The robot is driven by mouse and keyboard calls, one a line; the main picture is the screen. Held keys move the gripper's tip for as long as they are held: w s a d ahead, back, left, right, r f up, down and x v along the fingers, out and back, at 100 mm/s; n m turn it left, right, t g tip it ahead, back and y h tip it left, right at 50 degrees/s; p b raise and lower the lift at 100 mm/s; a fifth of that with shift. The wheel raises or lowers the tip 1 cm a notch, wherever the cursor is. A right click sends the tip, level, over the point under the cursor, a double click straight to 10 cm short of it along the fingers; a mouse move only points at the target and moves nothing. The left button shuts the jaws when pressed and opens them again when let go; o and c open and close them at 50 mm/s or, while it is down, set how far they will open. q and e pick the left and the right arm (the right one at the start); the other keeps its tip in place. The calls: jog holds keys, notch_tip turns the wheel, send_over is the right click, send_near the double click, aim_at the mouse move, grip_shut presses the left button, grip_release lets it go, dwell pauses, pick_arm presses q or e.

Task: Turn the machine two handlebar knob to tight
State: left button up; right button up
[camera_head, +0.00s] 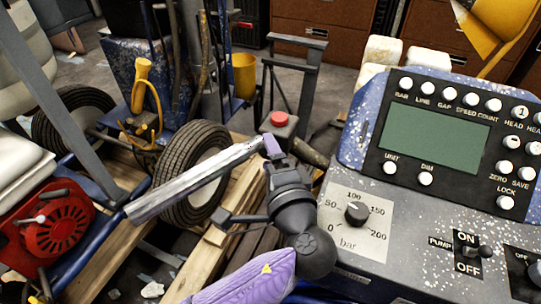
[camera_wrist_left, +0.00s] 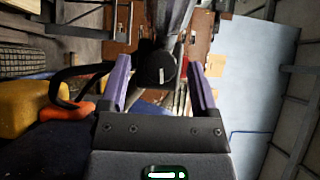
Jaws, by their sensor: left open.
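My left gripper (camera_head: 273,148) is at the middle of the head view, beside the right end of a grey metal bar (camera_head: 195,180) that looks like the handlebar. Its purple fingers are open. In the left wrist view, a black round knob (camera_wrist_left: 157,68) with a white mark lies between the fingertips of my left gripper (camera_wrist_left: 160,72), with gaps showing at its sides. A grey tube (camera_wrist_left: 172,18) shows just beyond the knob. In the head view the knob is hidden behind the gripper, so I cannot tell its setting there. My right gripper is not in view.
A control panel with a green screen (camera_head: 435,140) stands at the right. Below are a pressure dial (camera_head: 356,214) and a pump switch (camera_head: 467,243). A red button (camera_head: 279,118) is just behind the gripper. Wheels (camera_head: 195,170), a red engine (camera_head: 55,230) and wooden pallets crowd the left.

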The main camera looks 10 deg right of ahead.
pick_arm(q)
jog(key=s+d+p, duration=0.1)
jog(key=s+p, duration=0.2)
jog(key=s, duration=0.7)
jog(key=shift+p, duration=0.4)
jog(key=shift+r, duration=0.1)
